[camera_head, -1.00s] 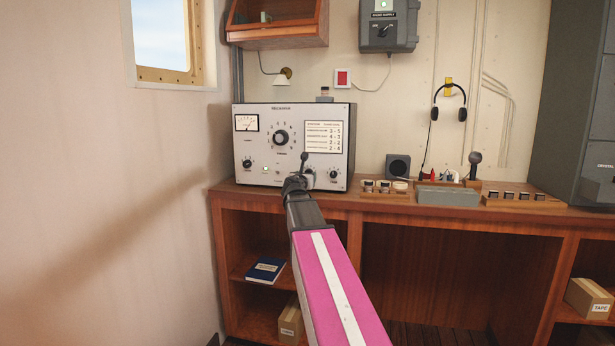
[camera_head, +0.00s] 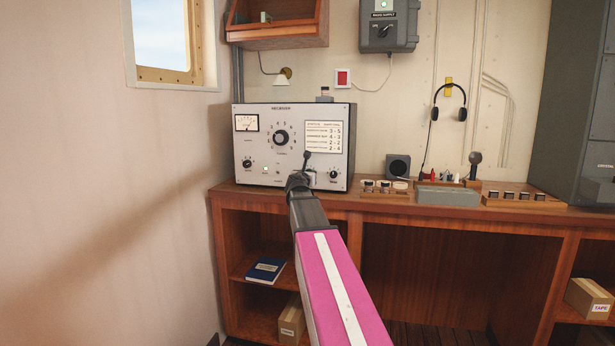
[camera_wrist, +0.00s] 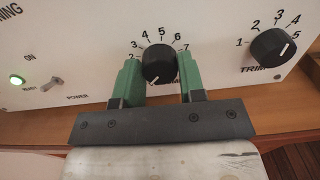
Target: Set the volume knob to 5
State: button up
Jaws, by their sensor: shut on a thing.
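The volume knob (camera_wrist: 159,62) is a black ribbed knob on the white receiver panel. In the wrist view it sits between the two green fingers of my gripper (camera_wrist: 161,80), which are shut on its sides. Numbers from 2 to 7 show on the scale around its top; 5 is just above the knob. A faint pale mark shows near the knob's lower edge, and I cannot tell its reading. In the head view the receiver (camera_head: 341,165) stands on the desk, and my gripper (camera_head: 301,178) hides the volume knob at its lower front.
The trim knob (camera_wrist: 271,47) is close on the right, with a 1 to 5 scale. The power switch (camera_wrist: 52,84) and a lit green lamp (camera_wrist: 17,79) are on the left. Small jars and a speaker (camera_head: 398,167) stand right of the receiver on the wooden desk (camera_head: 400,199).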

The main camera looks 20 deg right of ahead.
jog(key=shift+m, duration=0.3)
jog(key=m, duration=0.7)
jog(key=shift+m, duration=0.3)
jog(key=m, duration=0.3)
jog(key=shift+m, duration=0.3)
jog(key=m, duration=0.4)
jog(key=shift+m, duration=0.3)
jog(key=m, duration=1.3)
